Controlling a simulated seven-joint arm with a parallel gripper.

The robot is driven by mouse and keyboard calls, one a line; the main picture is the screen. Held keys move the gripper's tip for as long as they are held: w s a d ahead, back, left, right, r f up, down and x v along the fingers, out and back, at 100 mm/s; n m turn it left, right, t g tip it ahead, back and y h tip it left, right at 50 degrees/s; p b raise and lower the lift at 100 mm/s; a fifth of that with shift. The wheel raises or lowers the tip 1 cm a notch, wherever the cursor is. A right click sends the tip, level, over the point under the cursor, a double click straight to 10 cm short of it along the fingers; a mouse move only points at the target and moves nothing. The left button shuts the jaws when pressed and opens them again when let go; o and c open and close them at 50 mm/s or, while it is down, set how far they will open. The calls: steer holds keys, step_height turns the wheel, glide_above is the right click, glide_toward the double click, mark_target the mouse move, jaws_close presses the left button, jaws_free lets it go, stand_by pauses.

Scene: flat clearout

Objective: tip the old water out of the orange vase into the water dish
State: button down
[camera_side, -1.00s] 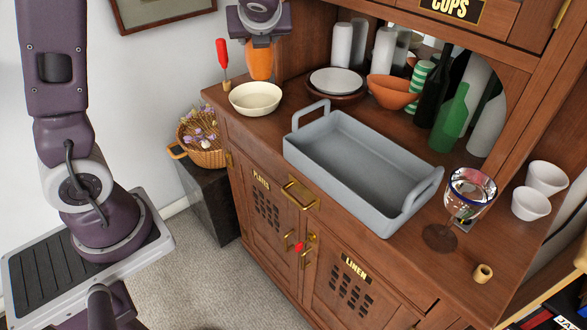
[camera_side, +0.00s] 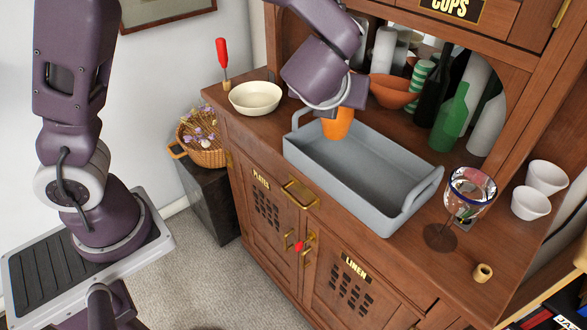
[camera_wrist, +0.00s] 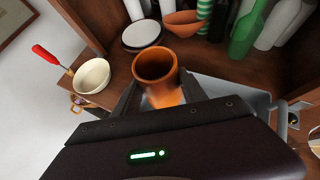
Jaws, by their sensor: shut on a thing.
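The orange vase (camera_side: 338,125) is in my gripper (camera_side: 336,112), above the left end of the grey tray. It looks close to upright in the side view, its top hidden behind my gripper. In the wrist view the vase (camera_wrist: 157,68) shows its round open mouth between my fingers (camera_wrist: 160,95); I cannot make out water inside. A round cream dish (camera_side: 256,98), which looks like the water dish, stands on the cabinet top left of the vase. The dish (camera_wrist: 92,76) is also left of the vase in the wrist view, apart from it.
The grey handled tray (camera_side: 398,218) looks empty. An orange bowl (camera_side: 393,91) and a green bottle (camera_side: 450,118) stand behind the tray. A wine glass (camera_side: 470,190) stands right of the tray.

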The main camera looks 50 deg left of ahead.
steer(key=shift+s+a+f+m+t+h, duration=0.15)
steer(key=shift+s+a+m+t+h, duration=0.15)
steer(key=shift+s+a+m+h, duration=0.3)
step_height(320, 180, up, 29)
steer(key=s+m+h, duration=0.1)
steer(key=m+h, duration=0.1)
steer(key=w+a+n+g+y, duration=0.2)
steer(key=w+a+n+y, duration=0.15)
steer(key=a, duration=1.25)
steer(key=w+a+n+g+y, duration=0.1)
steer(key=w+a+n+y, duration=0.2)
steer(key=a, duration=1.3)
steer(key=shift+n, duration=0.45)
steer(key=f, duration=0.5)
steer(key=shift+s+d+f, duration=0.1)
steer(key=shift+s+f, duration=0.1)
steer(key=shift+s, duration=0.15)
